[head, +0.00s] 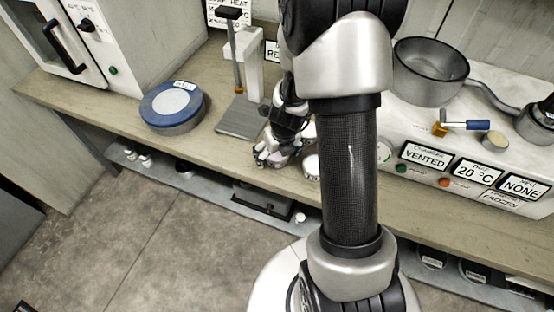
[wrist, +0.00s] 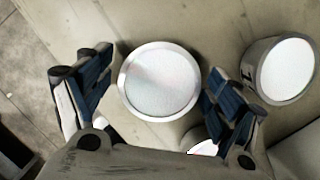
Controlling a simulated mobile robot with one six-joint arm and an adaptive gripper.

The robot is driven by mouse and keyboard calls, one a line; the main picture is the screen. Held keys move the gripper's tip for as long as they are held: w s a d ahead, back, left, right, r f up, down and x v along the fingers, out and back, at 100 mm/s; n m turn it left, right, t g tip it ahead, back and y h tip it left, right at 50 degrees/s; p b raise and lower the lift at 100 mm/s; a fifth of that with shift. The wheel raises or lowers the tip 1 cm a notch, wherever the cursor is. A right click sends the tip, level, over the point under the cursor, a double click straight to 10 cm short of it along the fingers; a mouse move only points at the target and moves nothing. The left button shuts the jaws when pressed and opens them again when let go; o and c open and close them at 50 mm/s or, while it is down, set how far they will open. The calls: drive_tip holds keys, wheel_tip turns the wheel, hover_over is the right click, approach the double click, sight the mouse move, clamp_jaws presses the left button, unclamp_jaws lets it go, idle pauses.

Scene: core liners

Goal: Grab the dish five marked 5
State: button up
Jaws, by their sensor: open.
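My gripper (head: 271,156) is open, low over the front of the bench in the head view. In the wrist view a round metal dish (wrist: 159,82) with a pale, frosty top lies between the spread fingers, with a gap on each side. Its side is hidden, so I cannot read a number or tell whether it is dish five. A second dish (wrist: 278,69) stands to the right of the right finger, with a dark mark like a 1 on its side. A third dish (wrist: 201,147) is mostly hidden behind the right finger and gripper body.
A stand with a grey base plate (head: 240,119) and a blue-rimmed round device (head: 173,107) are left of my gripper. A small white-topped dish (head: 311,166) is close on the right. A white console (head: 452,176) with a grey pot (head: 430,72) fills the right.

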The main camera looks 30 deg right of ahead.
drive_tip(key=shift+c, duration=0.5)
drive_tip(key=c, duration=1.1)
drive_tip(key=shift+c, duration=0.2)
